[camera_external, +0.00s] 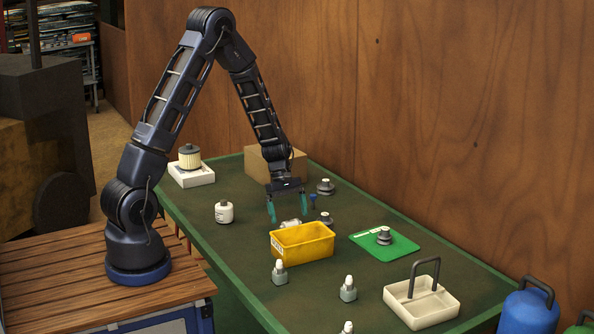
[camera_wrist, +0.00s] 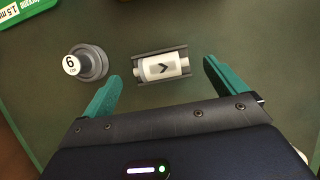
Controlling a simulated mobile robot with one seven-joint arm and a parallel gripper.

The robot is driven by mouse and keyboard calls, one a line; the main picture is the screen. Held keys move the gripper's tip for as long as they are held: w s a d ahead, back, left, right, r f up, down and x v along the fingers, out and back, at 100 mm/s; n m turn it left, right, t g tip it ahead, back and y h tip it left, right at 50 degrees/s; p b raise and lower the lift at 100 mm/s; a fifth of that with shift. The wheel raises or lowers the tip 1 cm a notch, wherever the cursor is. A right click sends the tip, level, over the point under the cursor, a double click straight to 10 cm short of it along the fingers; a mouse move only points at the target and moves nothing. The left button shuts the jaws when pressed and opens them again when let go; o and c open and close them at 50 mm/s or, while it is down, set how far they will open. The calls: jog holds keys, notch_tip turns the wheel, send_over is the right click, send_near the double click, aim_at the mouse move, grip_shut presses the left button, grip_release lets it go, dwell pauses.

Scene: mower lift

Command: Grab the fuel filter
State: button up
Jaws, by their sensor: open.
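The fuel filter (camera_wrist: 160,67) appears to be the small white cylinder with a dark arrow on its label, lying on its side in a grey cradle. In the external view it (camera_external: 290,223) is a small pale shape just behind the yellow bin, partly hidden. My gripper (camera_external: 288,214) is open and points down above it. In the wrist view my gripper's (camera_wrist: 160,72) green fingers are on either side of the filter, with clear gaps and nothing between them held. How high the fingertips are above the filter is hard to tell.
A grey knob marked 6 (camera_wrist: 85,64) stands left of the filter in the wrist view. The yellow bin (camera_external: 303,246) is close in front. A green mat (camera_external: 370,246), a white tote (camera_external: 421,306), a white canister (camera_external: 224,212) and a cardboard box (camera_external: 262,165) share the bench.

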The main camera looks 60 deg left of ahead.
jog(key=shift+x, duration=1.1)
jog(key=c, duration=1.1)
jog(key=shift+o, duration=0.2)
jog(key=shift+r, duration=0.1)
